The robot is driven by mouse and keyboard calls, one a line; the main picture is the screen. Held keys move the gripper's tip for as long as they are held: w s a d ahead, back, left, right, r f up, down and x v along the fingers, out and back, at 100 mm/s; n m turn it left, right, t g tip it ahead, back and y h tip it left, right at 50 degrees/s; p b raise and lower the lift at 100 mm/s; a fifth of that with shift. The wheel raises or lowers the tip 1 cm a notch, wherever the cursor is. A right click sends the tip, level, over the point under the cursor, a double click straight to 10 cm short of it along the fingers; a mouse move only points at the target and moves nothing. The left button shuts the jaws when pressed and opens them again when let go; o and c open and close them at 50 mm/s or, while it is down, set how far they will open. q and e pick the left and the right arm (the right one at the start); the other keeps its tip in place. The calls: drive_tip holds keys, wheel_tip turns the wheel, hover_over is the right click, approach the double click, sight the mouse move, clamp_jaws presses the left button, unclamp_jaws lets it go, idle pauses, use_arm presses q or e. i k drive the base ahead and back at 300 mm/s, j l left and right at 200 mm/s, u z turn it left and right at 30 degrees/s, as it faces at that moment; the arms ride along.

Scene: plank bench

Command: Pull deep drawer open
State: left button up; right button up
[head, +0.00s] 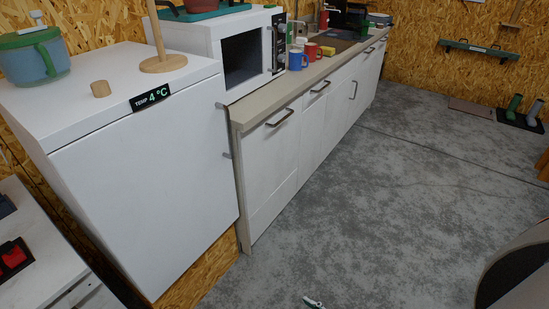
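A row of white cabinet fronts (268,165) runs under the beige countertop, away from me along the wall. The nearest front has a dark horizontal bar handle (281,118) near its top. The front behind it has a similar handle (320,87). Farther along is a front with an upright handle (354,90), then more with horizontal handles. All the fronts look closed and flush. I cannot tell for certain which one is the deep drawer.
A white fridge (150,180) stands left of the cabinets. A microwave (245,55), a blue mug (297,60) and a red mug (312,52) stand above.

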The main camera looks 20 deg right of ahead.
sight(269, 150)
drive_tip(key=i+l, duration=0.15)
drive_tip(key=l, duration=0.2)
drive_tip(key=i+l, duration=0.1)
drive_tip(key=l, duration=0.3)
drive_tip(key=i+l, duration=0.15)
drive_tip(key=l, duration=0.2)
drive_tip(key=i+l, duration=0.1)
drive_tip(key=l, duration=0.25)
drive_tip(key=i+l, duration=0.15)
drive_tip(key=l, duration=0.25)
drive_tip(key=i+l, duration=0.1)
drive_tip(key=l, duration=0.25)
